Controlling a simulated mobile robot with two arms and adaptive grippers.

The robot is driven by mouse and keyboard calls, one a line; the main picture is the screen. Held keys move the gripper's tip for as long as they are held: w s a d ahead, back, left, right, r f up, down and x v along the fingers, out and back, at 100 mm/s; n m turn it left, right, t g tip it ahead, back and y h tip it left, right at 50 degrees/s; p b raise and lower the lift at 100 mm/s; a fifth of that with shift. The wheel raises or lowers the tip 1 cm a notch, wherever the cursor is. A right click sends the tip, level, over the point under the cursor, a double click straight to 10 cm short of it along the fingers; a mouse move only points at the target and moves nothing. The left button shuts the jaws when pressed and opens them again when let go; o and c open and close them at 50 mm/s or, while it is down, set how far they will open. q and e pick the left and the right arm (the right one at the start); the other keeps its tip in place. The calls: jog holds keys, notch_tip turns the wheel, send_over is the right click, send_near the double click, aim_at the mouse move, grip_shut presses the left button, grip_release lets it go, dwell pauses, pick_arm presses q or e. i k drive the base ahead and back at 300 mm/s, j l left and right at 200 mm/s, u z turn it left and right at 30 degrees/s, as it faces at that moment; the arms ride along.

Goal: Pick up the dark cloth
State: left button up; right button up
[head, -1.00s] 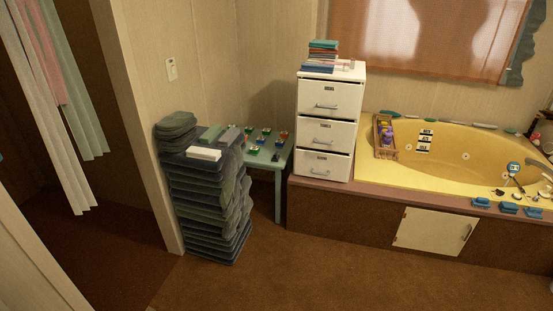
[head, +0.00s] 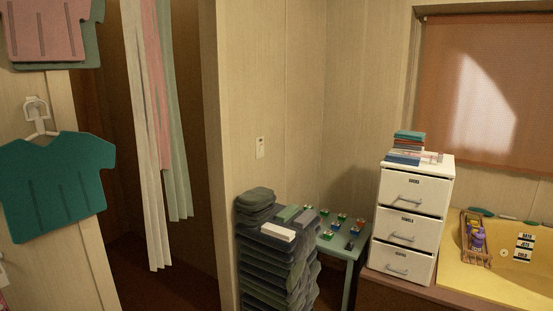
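A tall stack of dark grey-green folded cloths (head: 275,268) stands on the floor near the middle of the head view, beside the doorway wall. A smaller rolled or folded dark cloth (head: 255,201) lies on its top left. A white block-like item (head: 278,232) and greenish-grey folded pieces (head: 303,216) also lie on top. I cannot tell which piece is the task's dark cloth. The lower part of the stack is cut off by the frame. Neither of my grippers is in view.
A pale green table (head: 352,253) with small colourful items stands behind the stack. A teal shirt (head: 55,183) hangs at left. The curtained doorway (head: 190,245) opens left of the stack.

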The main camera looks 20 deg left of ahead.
aim_at(350, 247)
jog(key=i+l, duration=0.3)
jog(key=i, duration=0.25)
jog(key=i+l+u, duration=0.1)
jog(key=i+l, duration=0.2)
jog(key=i, duration=0.25)
